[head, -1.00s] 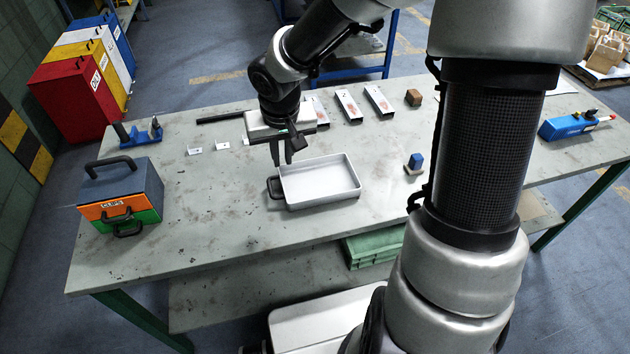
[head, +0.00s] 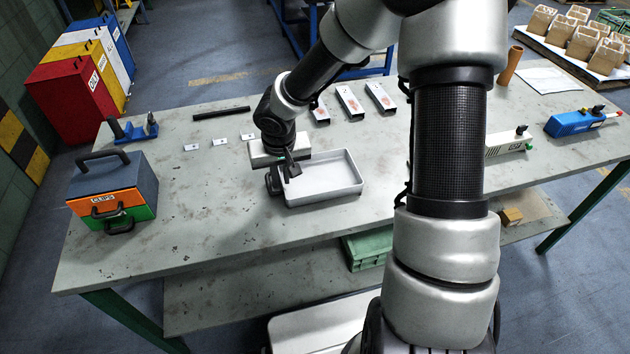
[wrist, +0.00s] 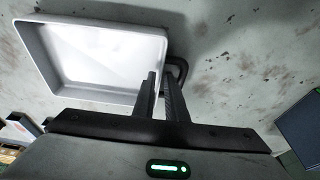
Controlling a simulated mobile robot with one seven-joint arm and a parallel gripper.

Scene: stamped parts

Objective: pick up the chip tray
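The chip tray (head: 328,181) is a shallow pale grey rectangular tray with a black loop handle at its left end. It lies flat on the workbench. It also shows in the wrist view (wrist: 100,60) at upper left, with its handle (wrist: 180,70) just right of the fingers. My gripper (wrist: 160,82) points down at the tray's handle end. Its two dark fingers stand apart with a narrow gap, one over the tray's inside and the other by the end wall and handle. Whether they touch the tray cannot be told. In the head view the fingertips are mostly hidden.
The worn grey workbench (head: 225,215) has clear room left and front of the tray. A clip box (head: 115,190) stands at left. Small plates and several metal channels (head: 350,100) lie behind. A white device (head: 508,143) and blue device (head: 575,122) are at right.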

